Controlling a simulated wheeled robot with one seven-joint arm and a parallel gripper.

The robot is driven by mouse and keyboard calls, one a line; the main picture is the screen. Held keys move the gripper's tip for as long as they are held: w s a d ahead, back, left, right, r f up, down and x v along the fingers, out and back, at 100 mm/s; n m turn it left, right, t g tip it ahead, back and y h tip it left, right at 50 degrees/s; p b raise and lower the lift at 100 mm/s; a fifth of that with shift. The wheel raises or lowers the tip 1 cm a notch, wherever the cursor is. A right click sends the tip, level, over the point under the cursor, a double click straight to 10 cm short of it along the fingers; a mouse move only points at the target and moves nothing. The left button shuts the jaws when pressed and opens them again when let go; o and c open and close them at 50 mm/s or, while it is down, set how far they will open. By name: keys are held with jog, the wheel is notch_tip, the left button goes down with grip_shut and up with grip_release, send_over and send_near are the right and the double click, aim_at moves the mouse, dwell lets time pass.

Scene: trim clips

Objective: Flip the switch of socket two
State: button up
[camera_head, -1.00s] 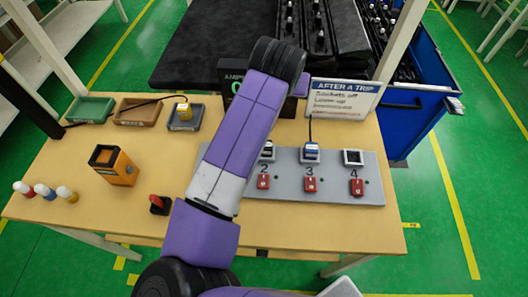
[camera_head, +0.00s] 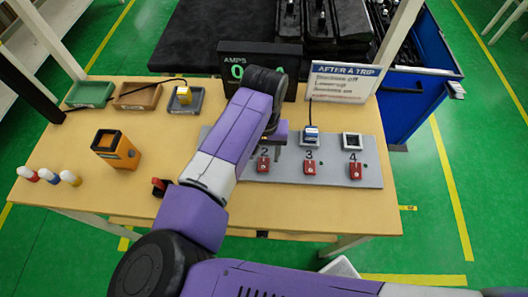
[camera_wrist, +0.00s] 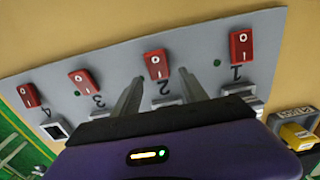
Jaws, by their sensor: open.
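The red rocker switch of socket two (camera_head: 263,165) sits on the grey socket board (camera_head: 335,178), beside the printed 2. In the wrist view the same switch (camera_wrist: 157,64) shows its 0 and I marks; which side is pressed I cannot tell. My gripper (camera_wrist: 160,76) is open and empty, its two fingers pointing toward this switch, one on each side of it in the picture. I cannot tell whether they touch the board. In the head view my arm hides socket two and switch one. Switch one (camera_wrist: 241,46) shows in the wrist view.
Switch three (camera_head: 310,168) and switch four (camera_head: 355,171) are to the right. A blue plug (camera_head: 311,133) with a black cord is in socket three. An amps display (camera_head: 262,60) and a sign (camera_head: 342,82) stand behind. An orange box (camera_head: 115,149) stands left.

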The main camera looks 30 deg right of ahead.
jog(key=shift+f, duration=0.85)
grip_shut()
jog(key=shift+s+a+t+h+b, duration=0.15)
jog(key=shift+t+h+b, duration=0.1)
jog(key=shift+t+h, duration=0.15)
jog(key=shift+s+t+h+b, duration=0.2)
jog(key=shift+t+h, duration=0.1)
jog(key=shift+t, duration=0.2)
jog(key=shift+a+f+t+h+b, duration=0.15)
jog(key=shift+t+h+b, duration=0.45)
jog(key=shift+b, duration=0.65)
jog(key=shift+s+r+t+b, duration=0.1)
jog(key=shift+r+t+b, duration=0.1)
jog(key=shift+t+b, duration=0.3)
jog(key=shift+r, duration=0.15)
